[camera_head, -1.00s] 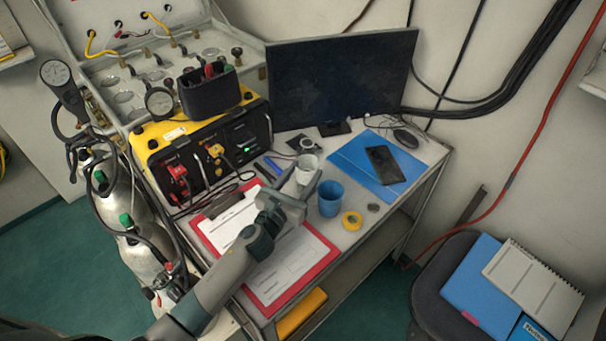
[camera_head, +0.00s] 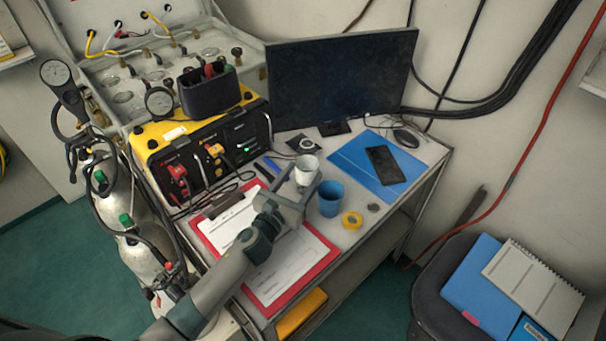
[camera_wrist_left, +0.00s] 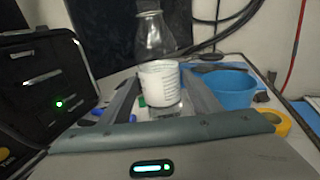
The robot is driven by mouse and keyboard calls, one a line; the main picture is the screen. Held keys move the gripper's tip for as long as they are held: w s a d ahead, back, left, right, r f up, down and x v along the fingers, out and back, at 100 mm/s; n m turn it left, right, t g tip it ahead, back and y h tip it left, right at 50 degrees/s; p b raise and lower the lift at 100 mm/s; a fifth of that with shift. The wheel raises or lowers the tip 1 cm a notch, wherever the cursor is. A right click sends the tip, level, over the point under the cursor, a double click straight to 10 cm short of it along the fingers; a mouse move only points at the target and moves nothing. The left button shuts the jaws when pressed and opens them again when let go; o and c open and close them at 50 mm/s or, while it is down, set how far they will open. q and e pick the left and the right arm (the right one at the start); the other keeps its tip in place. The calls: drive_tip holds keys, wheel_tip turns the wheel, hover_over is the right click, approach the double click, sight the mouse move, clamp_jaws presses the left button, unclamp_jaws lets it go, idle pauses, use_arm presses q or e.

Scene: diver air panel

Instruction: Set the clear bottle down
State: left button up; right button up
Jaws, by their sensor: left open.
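The clear bottle (camera_wrist_left: 154,38) shows in the left wrist view, upright, with a see-through neck and shoulders. Its lower part looks white with fine marks (camera_wrist_left: 160,83). In the head view the white part (camera_head: 306,172) shows at the middle of the table, and the clear top is hard to make out. The bottle appears to stand on the table (camera_head: 345,238). My left gripper (camera_head: 304,184) is open, with one finger on each side of the white part. Its base in the head view is partly hidden by the gripper. My right gripper is not in view.
A red clipboard (camera_head: 328,256) lies under my arm. The monitor (camera_head: 340,80) and yellow-black unit (camera_head: 205,150) stand behind.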

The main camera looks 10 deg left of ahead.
use_arm(q)
drive_tip(key=b+v, duration=0.2)
drive_tip(key=v, duration=0.7)
drive_tip(key=shift+s+a+f, duration=0.1)
drive_tip(key=shift+s, duration=0.25)
drive_tip(key=shift+s+a, duration=0.2)
drive_tip(key=shift+s, duration=0.45)
